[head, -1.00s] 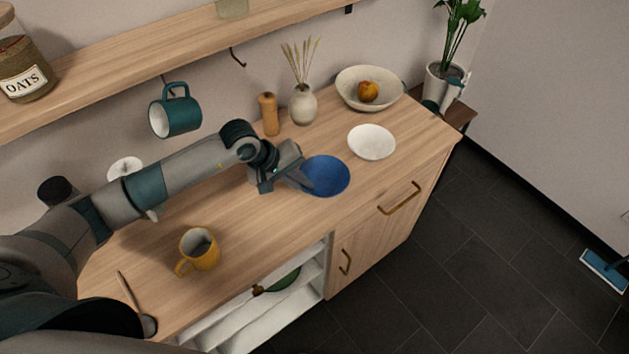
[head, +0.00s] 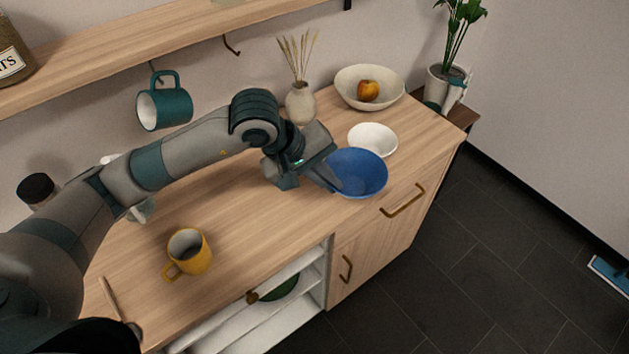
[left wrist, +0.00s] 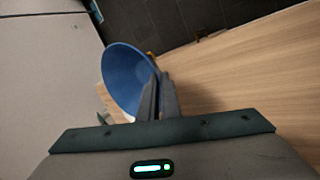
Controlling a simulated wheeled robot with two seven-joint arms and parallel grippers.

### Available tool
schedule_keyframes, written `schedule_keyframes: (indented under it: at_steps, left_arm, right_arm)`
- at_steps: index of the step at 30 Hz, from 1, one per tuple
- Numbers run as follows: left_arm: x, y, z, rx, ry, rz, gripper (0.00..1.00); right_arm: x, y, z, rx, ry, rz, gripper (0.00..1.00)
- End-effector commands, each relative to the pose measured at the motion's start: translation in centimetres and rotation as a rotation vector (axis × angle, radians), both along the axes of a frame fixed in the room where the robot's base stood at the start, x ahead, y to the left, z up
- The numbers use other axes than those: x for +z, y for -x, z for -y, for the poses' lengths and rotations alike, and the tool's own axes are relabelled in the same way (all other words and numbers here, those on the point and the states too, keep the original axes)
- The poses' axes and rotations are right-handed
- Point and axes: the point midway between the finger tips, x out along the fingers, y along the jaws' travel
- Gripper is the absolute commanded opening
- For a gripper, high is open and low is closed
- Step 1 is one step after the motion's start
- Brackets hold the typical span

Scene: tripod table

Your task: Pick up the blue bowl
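The blue bowl (head: 362,172) is at the right part of the wooden counter and appears raised above it. My left gripper (head: 330,178) comes in from the left with its fingers at the bowl's left rim. In the left wrist view the fingers (left wrist: 158,97) are close together on the rim of the blue bowl (left wrist: 124,75), which looks tilted there. The gripper is shut on that rim. My right gripper is in neither view.
A small white bowl (head: 375,138) is just behind the blue bowl. A cream bowl (head: 345,90) with fruit (head: 368,90) and a vase (head: 300,105) stand farther back. A yellow mug (head: 188,255) stands front left. A teal mug (head: 167,108) hangs under the shelf (head: 130,62).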

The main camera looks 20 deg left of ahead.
Motion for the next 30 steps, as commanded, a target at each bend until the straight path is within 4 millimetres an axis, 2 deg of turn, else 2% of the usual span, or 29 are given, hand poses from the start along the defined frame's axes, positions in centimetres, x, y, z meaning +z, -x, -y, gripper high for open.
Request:
schedule_keyframes:
  at_steps: [2, 7, 15, 30]
  left_arm:
    - [0.5, 0.5, 0.9, -0.004, 0.003, 0.003, 0.0]
    - [1.2, 1.1, 1.7, -0.001, 0.002, 0.002, 0.0]
    - [1.4, 1.2, 1.8, 0.001, 0.001, 0.0, 0.0]
    - [1.4, 1.2, 1.8, 0.0, 0.001, 0.001, 0.0]
  right_arm:
    - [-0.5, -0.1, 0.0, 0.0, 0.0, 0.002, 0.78]
    - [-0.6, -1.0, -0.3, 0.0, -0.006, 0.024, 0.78]
    - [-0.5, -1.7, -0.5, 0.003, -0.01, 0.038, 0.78]
    - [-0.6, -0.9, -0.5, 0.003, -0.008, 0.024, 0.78]
